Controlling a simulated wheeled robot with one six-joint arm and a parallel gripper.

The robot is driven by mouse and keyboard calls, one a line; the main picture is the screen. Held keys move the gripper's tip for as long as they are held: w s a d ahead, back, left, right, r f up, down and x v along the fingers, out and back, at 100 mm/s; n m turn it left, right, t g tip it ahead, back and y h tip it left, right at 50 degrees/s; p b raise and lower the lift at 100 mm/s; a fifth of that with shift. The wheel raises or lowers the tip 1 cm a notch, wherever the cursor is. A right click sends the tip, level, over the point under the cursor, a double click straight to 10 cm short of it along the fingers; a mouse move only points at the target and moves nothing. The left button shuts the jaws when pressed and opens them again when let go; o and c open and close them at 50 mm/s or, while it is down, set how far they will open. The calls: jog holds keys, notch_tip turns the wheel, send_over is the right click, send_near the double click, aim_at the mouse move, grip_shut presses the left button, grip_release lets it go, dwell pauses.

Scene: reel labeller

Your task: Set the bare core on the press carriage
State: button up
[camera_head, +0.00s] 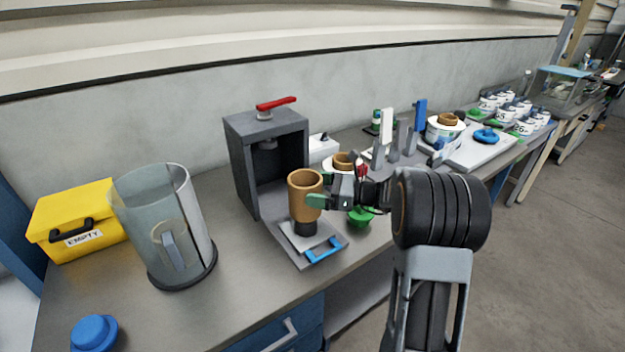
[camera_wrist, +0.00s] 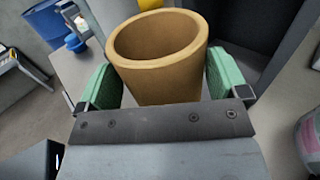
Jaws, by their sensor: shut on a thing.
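The bare core (camera_head: 304,194) is a brown, hollow, open-topped tube. My gripper (camera_head: 318,201) is shut on it from the right, and it stands upright above the black post of the press carriage. In the wrist view the core (camera_wrist: 158,62) sits between the two green finger pads of my gripper (camera_wrist: 160,85). The press carriage (camera_head: 298,257) is a grey plate with a blue handle, out in front of the grey press (camera_head: 243,165) with its red lever. The core's lower edge is at the top of the black post; I cannot tell whether they touch.
A clear cylinder (camera_head: 150,225) on a dark base and a yellow case (camera_head: 72,222) stand left. A blue knob (camera_head: 93,333) is at the front left. A green object (camera_head: 360,216) lies behind my gripper. Labelled reels (camera_head: 524,126) stand far right.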

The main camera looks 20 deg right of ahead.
jog(key=shift+w+f, duration=0.1)
jog(key=shift+f, duration=0.1)
notch_tip(320, 180, down, 5)
jog(key=b, duration=0.4)
jog(key=shift+a+b, duration=0.1)
jog(key=shift+b, duration=0.3)
jog(key=shift+f, duration=0.15)
jog(key=shift+s+d+p, duration=0.2)
jog(key=shift+p, duration=0.25)
dwell(0.7)
jog(key=shift+f+b, duration=0.45)
jog(key=shift+f, duration=0.25)
dwell(0.5)
jog(key=o, duration=0.6)
jog(key=shift+p+v, duration=1.1)
jog(key=shift+v, duration=4.4)
